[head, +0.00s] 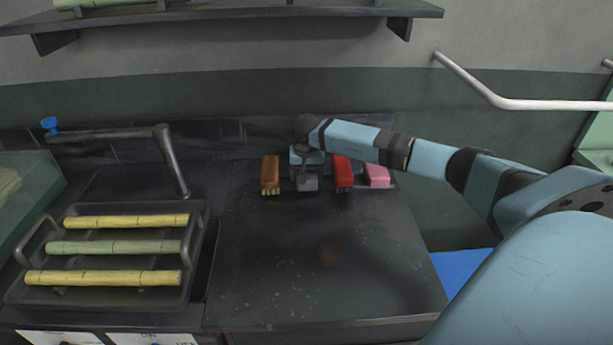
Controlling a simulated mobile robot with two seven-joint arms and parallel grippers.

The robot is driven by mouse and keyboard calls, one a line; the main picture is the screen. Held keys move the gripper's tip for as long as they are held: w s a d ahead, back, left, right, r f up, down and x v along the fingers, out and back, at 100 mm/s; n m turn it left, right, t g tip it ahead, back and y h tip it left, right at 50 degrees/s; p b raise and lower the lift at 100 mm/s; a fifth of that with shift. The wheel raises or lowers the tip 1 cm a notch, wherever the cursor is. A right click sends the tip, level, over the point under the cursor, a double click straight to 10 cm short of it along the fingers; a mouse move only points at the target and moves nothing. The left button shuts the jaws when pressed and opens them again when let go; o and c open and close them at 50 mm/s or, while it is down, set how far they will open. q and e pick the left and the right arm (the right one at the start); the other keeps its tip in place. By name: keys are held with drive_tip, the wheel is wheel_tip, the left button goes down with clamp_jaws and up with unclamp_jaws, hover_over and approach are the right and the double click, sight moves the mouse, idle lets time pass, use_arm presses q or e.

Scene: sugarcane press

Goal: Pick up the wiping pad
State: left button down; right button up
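Several cleaning items stand in a row at the back of the dark counter. A pink block (377,175), which looks like a pad, is at the right end. My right gripper (306,183) points down in the row, between a brown brush (270,175) and a red brush (342,173). Something grey shows at its fingertips, but I cannot tell whether it is a grey pad or the fingers themselves. The finger gap is too small to make out. Which item is the wiping pad is not certain. My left gripper is not in view.
A black tray (192,262) with yellow and green cane pieces is at the left, below a faucet (168,155). A shelf (230,14) hangs above.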

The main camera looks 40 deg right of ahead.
drive_tip(key=c, duration=0.5)
drive_tip(key=shift+c, duration=0.2)
wheel_tip(320, 180, up, 20)
drive_tip(key=shift+p, duration=0.45)
